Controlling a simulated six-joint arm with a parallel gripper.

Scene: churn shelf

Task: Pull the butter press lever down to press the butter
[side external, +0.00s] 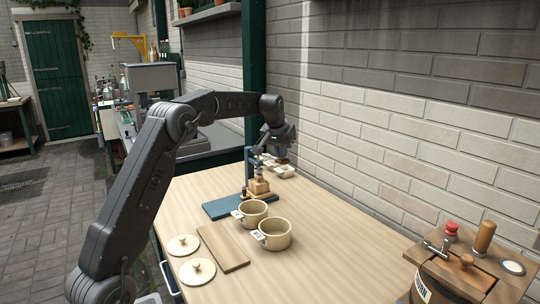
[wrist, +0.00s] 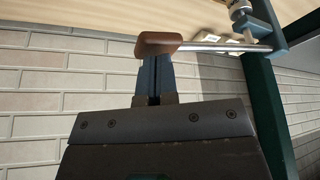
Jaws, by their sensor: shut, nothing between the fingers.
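The butter press stands near the back of the table, with a blue post (side external: 248,168), a dark blue base board (side external: 222,207) and a wooden mould (side external: 259,187). In the wrist view, its lever is a metal rod (wrist: 218,47) with a brown wooden handle (wrist: 158,43), running across from the blue frame (wrist: 268,22). My gripper (wrist: 154,57) is shut and empty, its fingertips right at the wooden handle. Whether they touch it I cannot tell. In the side view my gripper (side external: 282,158) is at the press's upper right, and the lever is mostly hidden there.
Two cream pots (side external: 275,235) (side external: 250,214) stand in front of the press. Two lids (side external: 197,271) and a wooden board (side external: 223,248) lie nearer. A small pale dish (side external: 286,172) is behind. A wooden churn (side external: 455,272) stands at right.

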